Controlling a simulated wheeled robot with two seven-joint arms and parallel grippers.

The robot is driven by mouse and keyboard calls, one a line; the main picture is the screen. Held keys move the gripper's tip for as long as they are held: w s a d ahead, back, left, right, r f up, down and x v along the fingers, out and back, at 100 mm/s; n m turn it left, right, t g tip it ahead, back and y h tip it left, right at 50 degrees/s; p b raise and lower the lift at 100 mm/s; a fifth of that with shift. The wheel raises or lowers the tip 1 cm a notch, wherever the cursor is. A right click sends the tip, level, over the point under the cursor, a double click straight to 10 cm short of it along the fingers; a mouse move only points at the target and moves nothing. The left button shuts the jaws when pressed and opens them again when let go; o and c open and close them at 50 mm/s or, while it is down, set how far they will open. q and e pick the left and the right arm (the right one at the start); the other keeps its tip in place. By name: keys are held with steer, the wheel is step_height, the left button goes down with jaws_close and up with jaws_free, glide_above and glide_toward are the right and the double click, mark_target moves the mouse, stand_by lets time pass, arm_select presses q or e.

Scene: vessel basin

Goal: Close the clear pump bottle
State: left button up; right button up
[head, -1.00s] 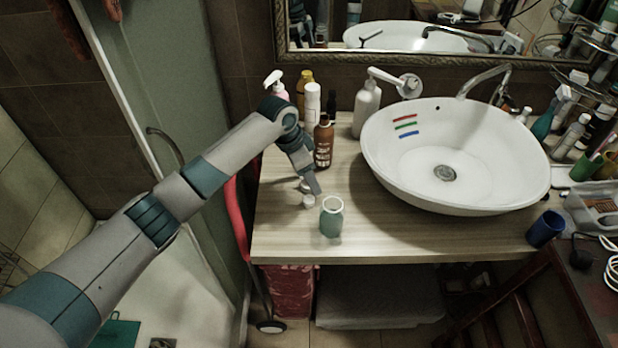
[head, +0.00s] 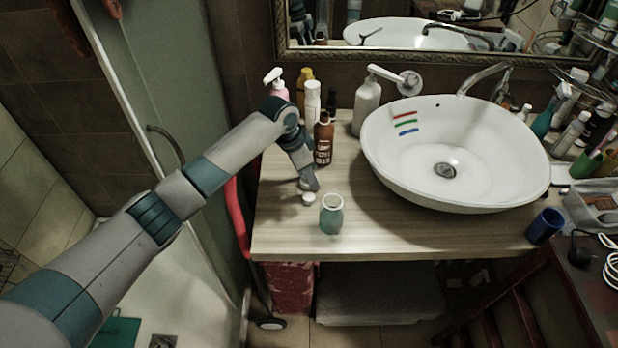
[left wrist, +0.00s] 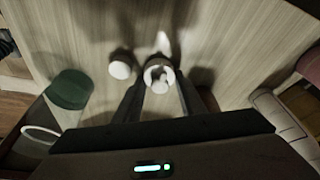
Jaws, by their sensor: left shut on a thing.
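The clear, green-tinted bottle (head: 331,216) stands upright near the front edge of the counter, with an open white rim. In the left wrist view its greenish base (left wrist: 70,89) and white mouth ring (left wrist: 40,134) show at the left. My left gripper (head: 312,186) is behind and left of the bottle, apart from it, low over the counter. In the left wrist view its fingers (left wrist: 160,88) are shut on a white pump head (left wrist: 158,70) with a round collar and a nozzle. A small white cap (head: 308,198) lies beside the gripper; it also shows in the left wrist view (left wrist: 120,66).
A brown bottle (head: 323,140) stands close behind my left gripper, with several other bottles at the back. A white pump bottle (head: 367,108) stands left of the white basin (head: 450,190). A blue cup (head: 545,226) is at the right. The counter's front middle is clear.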

arm_select(q)
steer(key=shift+r+b, duration=0.45)
steer(key=shift+r, duration=0.3)
step_height(320, 180, up, 2)
steer(key=shift+w+r+b, duration=0.1)
steer(key=shift+r+b, duration=0.15)
steer(key=shift+b, duration=0.4)
steer(key=s+d+r+b, duration=0.3)
steer(key=s+d+r, duration=0.2)
steer(key=d, duration=0.5)
step_height(320, 180, up, 2)
steer(key=shift+s+d, duration=0.25)
steer(key=shift+a, duration=0.1)
steer(key=s+a+r+n+y, duration=0.1)
steer(key=a+n, duration=0.3)
steer(key=a, duration=0.6)
steer(key=s+a+r+n+t+y, duration=0.1)
steer(key=s+a+n, duration=0.3)
steer(key=a, duration=0.6)
steer(key=s+a+r+n+t+y, duration=0.1)
steer(key=s+a+n, duration=0.2)
steer(key=a, duration=0.7)
steer(key=shift+s+a+r+n, duration=0.2)
steer(key=shift+s+a+n, duration=0.1)
steer(key=shift+n, duration=0.9)
